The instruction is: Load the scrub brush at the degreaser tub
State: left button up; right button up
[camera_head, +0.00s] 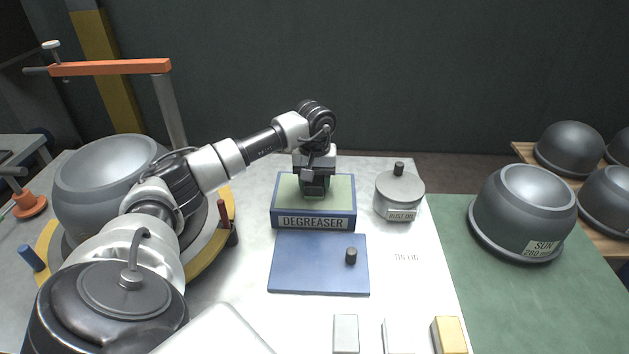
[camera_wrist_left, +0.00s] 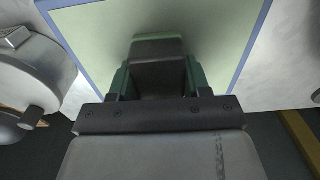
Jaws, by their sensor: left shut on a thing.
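The degreaser tub (camera_head: 313,223) is a blue box labelled DEGREASER, with pale green contents, on the white table; its blue rim (camera_wrist_left: 257,38) also shows in the wrist view. My left gripper (camera_head: 315,176) points down over the middle of the tub. It is shut on a dark block, which I take as the scrub brush (camera_head: 314,190). In the wrist view the brush (camera_wrist_left: 160,78) sits between the fingers, its lower end at the green surface. I cannot tell how deep it reaches; bristles are hidden. My right gripper is not in view.
A lidded grey pot (camera_head: 399,194) stands just right of the tub. Small blocks (camera_head: 449,335) line the front edge.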

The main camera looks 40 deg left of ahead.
aim_at(315, 177)
pick_arm(q)
jog(key=shift+r+p, duration=2.45)
jog(key=shift+r, duration=1.1)
jog(key=shift+f, duration=0.1)
